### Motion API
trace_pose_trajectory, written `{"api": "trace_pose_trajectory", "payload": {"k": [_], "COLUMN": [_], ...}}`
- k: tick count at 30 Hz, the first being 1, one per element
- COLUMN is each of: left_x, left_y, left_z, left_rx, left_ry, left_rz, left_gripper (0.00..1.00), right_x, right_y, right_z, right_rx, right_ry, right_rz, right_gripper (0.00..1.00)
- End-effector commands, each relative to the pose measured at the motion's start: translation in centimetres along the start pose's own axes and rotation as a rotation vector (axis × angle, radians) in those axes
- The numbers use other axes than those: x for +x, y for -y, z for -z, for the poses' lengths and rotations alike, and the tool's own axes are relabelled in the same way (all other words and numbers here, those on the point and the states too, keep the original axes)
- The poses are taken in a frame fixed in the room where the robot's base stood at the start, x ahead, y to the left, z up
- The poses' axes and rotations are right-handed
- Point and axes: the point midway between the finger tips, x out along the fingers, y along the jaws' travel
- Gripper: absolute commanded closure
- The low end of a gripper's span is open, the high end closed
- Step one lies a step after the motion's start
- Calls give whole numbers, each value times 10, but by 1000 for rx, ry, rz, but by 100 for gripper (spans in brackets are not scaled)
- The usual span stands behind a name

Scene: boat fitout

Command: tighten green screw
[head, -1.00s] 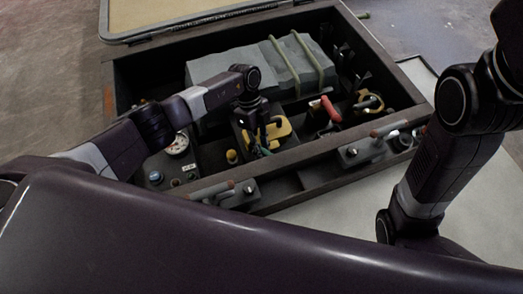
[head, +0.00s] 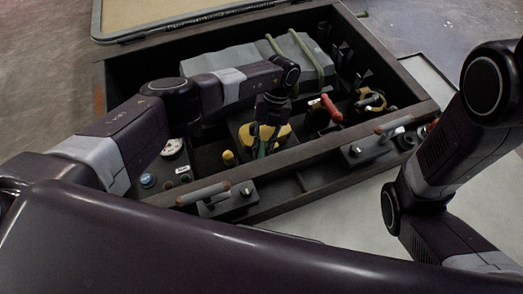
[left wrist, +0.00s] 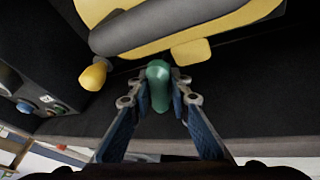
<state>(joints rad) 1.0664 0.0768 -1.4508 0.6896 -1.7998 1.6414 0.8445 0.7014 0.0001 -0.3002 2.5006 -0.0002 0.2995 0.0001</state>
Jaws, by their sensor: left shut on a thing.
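The green screw (left wrist: 158,88) shows in the left wrist view as a rounded green grip between my left gripper's (left wrist: 159,100) two fingers. The fingers are closed on its sides. In the head view, a bit of the green screw (head: 262,148) shows below my left gripper (head: 266,142), in front of a yellow and dark device (head: 281,134) in the open case. That device (left wrist: 200,25) is close beyond the screw in the wrist view. The screw's lower end is hidden. My right arm shows at the right, but its gripper is out of view.
The dark case (head: 300,152) has a raised wall along its front. A yellow knob (head: 228,157), a round gauge (head: 172,147) and a red handle (head: 331,108) are near the device. A grey strapped block (head: 225,62) lies behind. Latches (head: 232,200) sit at the front.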

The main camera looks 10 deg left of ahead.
Motion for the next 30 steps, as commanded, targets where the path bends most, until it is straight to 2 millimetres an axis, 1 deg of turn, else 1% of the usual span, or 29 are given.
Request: {"api": "trace_pose_trajectory", "payload": {"k": [1, 8, 18, 24, 30], "left_x": [3, 2, 1, 1, 2], "left_y": [0, 1, 2, 2, 3], "left_z": [2, 4, 5, 5, 5], "left_rx": [42, 241, 523, 656, 748], "left_ry": [1, 43, 103, 132, 152], "left_rz": [-24, -105, -222, -278, -315], "left_gripper": [100, 100, 100, 100, 100], "right_x": [-2, -2, 5, 11, 15], "right_y": [0, 1, -1, -2, -3], "right_z": [1, 1, -2, -4, -5], "right_rx": [0, 0, 0, 0, 0], "right_ry": [0, -1, -1, 0, 0], "right_rz": [0, 0, 0, 0, 0], "right_gripper": [67, 67, 67, 67, 67]}}
